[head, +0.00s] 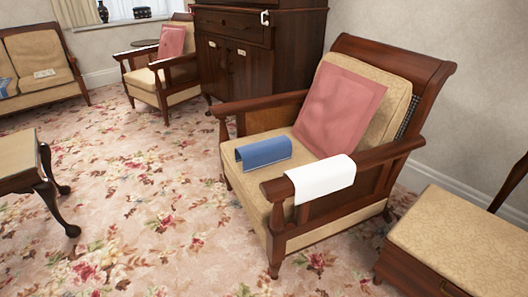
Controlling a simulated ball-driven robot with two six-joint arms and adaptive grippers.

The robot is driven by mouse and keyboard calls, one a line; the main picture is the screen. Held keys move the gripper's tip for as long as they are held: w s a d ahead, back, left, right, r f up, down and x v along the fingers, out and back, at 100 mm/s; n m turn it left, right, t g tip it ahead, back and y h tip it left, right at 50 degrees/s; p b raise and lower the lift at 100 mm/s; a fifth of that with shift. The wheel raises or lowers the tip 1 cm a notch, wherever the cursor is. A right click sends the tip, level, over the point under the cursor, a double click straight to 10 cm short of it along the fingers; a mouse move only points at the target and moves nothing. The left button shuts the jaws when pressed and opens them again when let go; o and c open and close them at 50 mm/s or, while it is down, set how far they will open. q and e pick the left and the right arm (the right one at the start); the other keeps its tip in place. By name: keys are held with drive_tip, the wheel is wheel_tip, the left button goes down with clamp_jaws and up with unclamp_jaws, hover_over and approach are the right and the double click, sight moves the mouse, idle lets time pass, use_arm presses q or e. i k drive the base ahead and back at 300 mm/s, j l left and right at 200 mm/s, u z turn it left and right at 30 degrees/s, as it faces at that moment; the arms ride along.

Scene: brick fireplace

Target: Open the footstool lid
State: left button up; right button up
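A low wooden piece with a beige patterned padded top (468,238) stands at the bottom right, partly cut off by the picture edge. It looks like the footstool, and its top looks level and closed on the dark wooden body (415,275). Another low piece with a tan top (18,157) and curved dark legs stands at the left edge, also cut off; I cannot tell whether it is a stool or a table. Neither of my grippers is in view.
A wooden armchair (330,215) with a pink cushion (338,108), blue cover (263,154) and white cloth (320,178) stands beside the footstool. A dark cabinet (235,60), second armchair (160,75) and settee (38,60) stand behind. Flowered carpet (150,190) is open at centre-left.

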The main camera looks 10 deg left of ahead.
sight(473, 252)
drive_tip(key=l+z, duration=0.15)
drive_tip(key=z, duration=1.3)
drive_tip(key=i+l+u, duration=0.1)
drive_tip(key=i+u, duration=0.15)
drive_tip(key=i, duration=0.25)
drive_tip(key=i+l+u, duration=0.3)
drive_tip(key=i, duration=0.2)
drive_tip(key=i+j, duration=0.05)
drive_tip(key=j, duration=0.05)
